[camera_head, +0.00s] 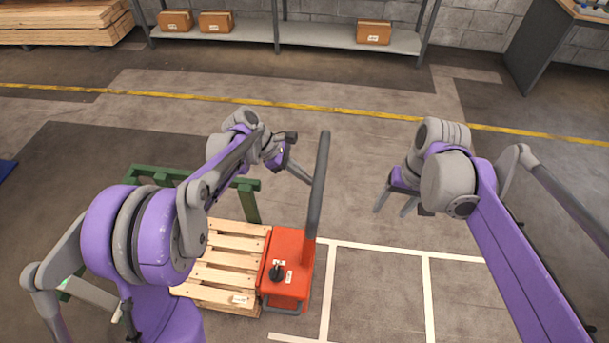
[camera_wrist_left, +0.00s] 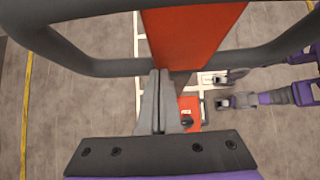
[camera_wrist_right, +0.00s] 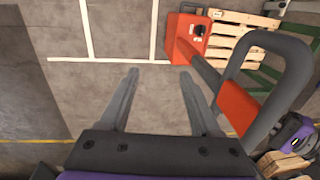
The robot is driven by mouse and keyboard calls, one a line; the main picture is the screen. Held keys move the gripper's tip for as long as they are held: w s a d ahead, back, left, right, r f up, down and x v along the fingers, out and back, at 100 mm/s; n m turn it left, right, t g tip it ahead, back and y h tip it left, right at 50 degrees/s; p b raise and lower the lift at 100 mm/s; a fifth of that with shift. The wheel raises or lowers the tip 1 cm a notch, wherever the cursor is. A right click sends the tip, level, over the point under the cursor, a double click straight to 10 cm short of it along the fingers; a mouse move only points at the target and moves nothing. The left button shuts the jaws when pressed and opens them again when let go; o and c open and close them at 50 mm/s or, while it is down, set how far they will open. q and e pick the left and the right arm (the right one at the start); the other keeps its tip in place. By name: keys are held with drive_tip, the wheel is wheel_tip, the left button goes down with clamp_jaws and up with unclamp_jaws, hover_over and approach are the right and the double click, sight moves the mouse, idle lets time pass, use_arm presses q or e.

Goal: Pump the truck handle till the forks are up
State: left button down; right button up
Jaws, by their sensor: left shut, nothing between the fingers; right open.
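The red pallet truck (camera_head: 289,262) stands at the right end of a wooden pallet (camera_head: 225,262). Its handle, a dark grey loop (camera_head: 319,185) on a red shaft, rises above the body and also shows in the right wrist view (camera_wrist_right: 297,70). My left gripper (camera_head: 309,181) is shut and empty, its tips close beside the loop. In the left wrist view the fingers (camera_wrist_left: 158,75) meet the loop's bar; I cannot tell whether they touch. My right gripper (camera_head: 390,212) is open and empty, right of the handle and apart from it. The forks are hidden.
A green frame (camera_head: 250,203) stands behind the pallet. White lines mark the floor to the right of the truck, where it is clear. A shelf (camera_head: 340,39) with cardboard boxes (camera_head: 373,32) and stacked timber (camera_head: 60,22) are along the back wall.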

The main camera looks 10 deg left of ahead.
wheel_tip(320, 180, up, 12)
drive_tip(key=d, duration=0.2)
use_arm(q)
drive_tip(key=d+f+y+b, duration=0.1)
drive_tip(key=d+f+y, duration=0.2)
drive_tip(key=d, duration=1.2)
drive_tip(key=w+d+f+y+b, duration=0.1)
drive_tip(key=d+f+y, duration=0.2)
drive_tip(key=d, duration=1.2)
wheel_tip(320, 180, down, 3)
drive_tip(key=shift+d+r+y+b, duration=0.2)
drive_tip(key=shift+d+y+b, duration=0.05)
drive_tip(key=shift+y+b, duration=0.15)
use_arm(e)
drive_tip(key=s+d+f+t, duration=0.2)
drive_tip(key=s+f, duration=0.5)
drive_tip(key=f, duration=0.3)
drive_tip(key=s+d+f+t+h, duration=0.1)
drive_tip(key=s+f+t, duration=0.2)
drive_tip(key=s+f, duration=0.5)
wheel_tip(320, 180, down, 3)
drive_tip(key=shift+s+d+f, duration=0.1)
drive_tip(key=shift+s+d, duration=0.05)
drive_tip(key=shift+d, duration=0.2)
